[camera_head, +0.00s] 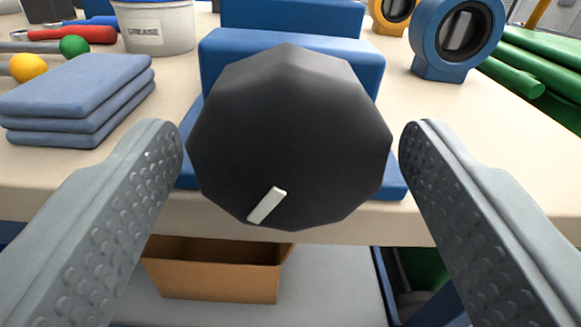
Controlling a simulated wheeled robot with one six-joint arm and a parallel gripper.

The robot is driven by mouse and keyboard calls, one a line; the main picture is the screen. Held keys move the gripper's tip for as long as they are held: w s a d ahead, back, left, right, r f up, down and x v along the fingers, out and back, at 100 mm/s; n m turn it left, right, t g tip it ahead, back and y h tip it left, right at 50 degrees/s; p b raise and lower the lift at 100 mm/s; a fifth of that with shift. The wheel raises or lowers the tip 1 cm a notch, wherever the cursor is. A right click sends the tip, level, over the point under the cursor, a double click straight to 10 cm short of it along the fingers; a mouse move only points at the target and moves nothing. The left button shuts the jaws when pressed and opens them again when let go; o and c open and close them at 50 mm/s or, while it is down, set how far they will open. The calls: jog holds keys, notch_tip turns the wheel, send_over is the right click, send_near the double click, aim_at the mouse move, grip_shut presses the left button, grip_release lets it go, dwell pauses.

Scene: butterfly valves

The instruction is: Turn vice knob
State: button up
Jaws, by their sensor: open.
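The vice knob (290,130) is a large, dark, many-sided disc in the middle of the view. A white mark (267,205) sits near its lower edge, slightly left of centre, and slants. Behind the knob is the blue vice body (225,50) on the workbench, mostly hidden by the knob. My gripper (291,145) is open, with one grey studded finger on each side of the knob. A small gap shows between each finger and the knob's edge, and nothing is held.
Folded blue cloths (80,100) lie at left, near a white grease tub (155,27) and tools with coloured ends. A blue butterfly valve (455,40) stands at back right by green pipes (530,65). Below the bench (300,215) is a cardboard box (212,270).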

jog(key=s, duration=1.6)
jog(key=shift+s+d, duration=0.3)
jog(key=s+a+r+h, duration=0.1)
jog(key=s+a+r, duration=0.25)
jog(key=r, duration=0.35)
jog(key=s+a+r+h, duration=0.1)
jog(key=s+a+r, duration=0.1)
jog(key=a+r, duration=0.35)
jog(key=s+a+r+h, duration=0.1)
jog(key=s+a+r, duration=0.25)
jog(key=r, duration=0.35)
jog(key=s+a+r, duration=0.3)
jog(key=s+a, duration=0.1)
jog(key=s, duration=0.3)
jog(key=s+a+r+m+y, duration=0.1)
jog(key=s+a+r, duration=0.2)
jog(key=s, duration=0.5)
jog(key=s+a+r+y, duration=0.1)
jog(key=s+a+r, duration=0.3)
jog(key=s, duration=0.3)
jog(key=shift+s+a+g, duration=0.2)
jog(key=shift+a+g, duration=0.1)
jog(key=shift+a, duration=0.55)
